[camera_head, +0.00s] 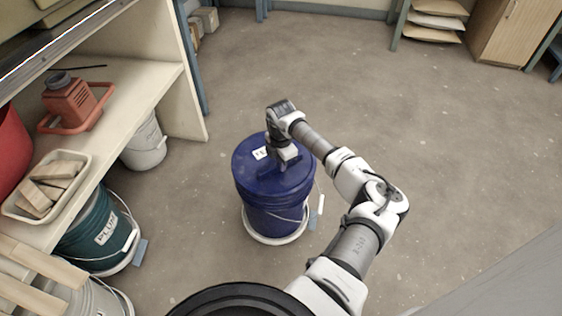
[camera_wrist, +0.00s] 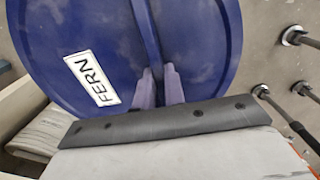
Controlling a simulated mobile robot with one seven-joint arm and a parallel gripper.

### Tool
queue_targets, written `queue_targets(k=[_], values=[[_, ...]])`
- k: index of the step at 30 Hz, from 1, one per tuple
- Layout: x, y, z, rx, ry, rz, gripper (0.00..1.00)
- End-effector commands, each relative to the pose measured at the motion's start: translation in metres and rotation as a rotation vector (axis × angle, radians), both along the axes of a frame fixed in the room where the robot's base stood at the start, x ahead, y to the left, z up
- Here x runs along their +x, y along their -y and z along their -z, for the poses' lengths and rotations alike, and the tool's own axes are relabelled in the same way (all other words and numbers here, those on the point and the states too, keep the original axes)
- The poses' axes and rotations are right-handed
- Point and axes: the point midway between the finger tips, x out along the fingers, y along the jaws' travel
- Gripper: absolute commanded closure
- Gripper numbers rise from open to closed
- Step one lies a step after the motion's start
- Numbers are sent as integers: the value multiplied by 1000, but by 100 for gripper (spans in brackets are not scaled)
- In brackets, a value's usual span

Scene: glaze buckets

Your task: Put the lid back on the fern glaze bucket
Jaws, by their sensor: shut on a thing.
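The blue lid (camera_head: 250,174) covers the top of the blue bucket (camera_head: 272,217), which stands on the floor. I cannot tell whether the lid is seated or slightly above the rim. A white FERN label (camera_wrist: 92,78) is on the lid (camera_wrist: 85,28) in the wrist view. My gripper (camera_head: 284,165) points down at the lid's middle. In the wrist view its two fingers are closed on the raised rib (camera_wrist: 148,32) across the lid. The bucket's opening is hidden under the lid.
The bucket rests on a round white base (camera_head: 262,240). A shelf unit (camera_head: 150,85) stands on the left, with a teal bucket (camera_head: 95,240) and a white bucket (camera_head: 146,148) beneath it. Open concrete floor (camera_head: 450,150) lies to the right.

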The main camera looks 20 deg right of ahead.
Motion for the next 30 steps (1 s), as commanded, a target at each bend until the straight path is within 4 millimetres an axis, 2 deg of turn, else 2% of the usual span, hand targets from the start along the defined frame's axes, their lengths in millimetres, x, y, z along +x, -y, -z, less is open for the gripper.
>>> queue_targets(k=[30], values=[[0, 0, 6, 0, 1, 0, 100]])
